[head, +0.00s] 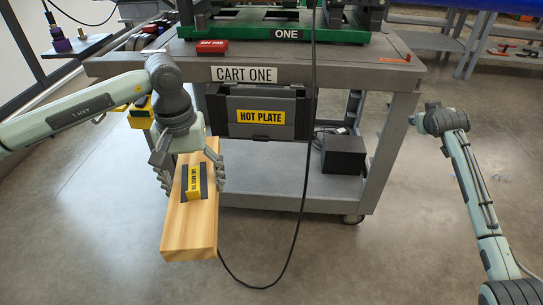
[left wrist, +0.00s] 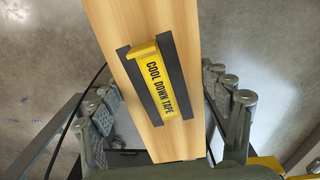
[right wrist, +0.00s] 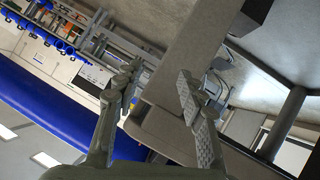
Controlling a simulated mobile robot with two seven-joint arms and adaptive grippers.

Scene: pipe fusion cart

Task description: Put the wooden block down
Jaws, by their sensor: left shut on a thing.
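The wooden block (head: 188,234) is a long light-wood plank with a yellow label strip (head: 193,184) between two dark rails. The left wrist view reads the strip as "COOL DOWN TAPE" (left wrist: 160,83). My left gripper (head: 190,182) is shut on the block, one finger on each side, in front of the cart's left part. The block (left wrist: 155,30) fills the middle of the left wrist view between the fingers. The block appears held above the floor. My right gripper shows in the right wrist view (right wrist: 158,95) with its fingers apart and nothing between them.
The grey cart (head: 350,72) carries a "CART ONE" sign, a hot plate (head: 258,112) in a front holder, and a red box (head: 212,47) on top. A black box (head: 344,154) stands on its lower shelf. A black cable (head: 300,200) hangs in front. The right floor is clear.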

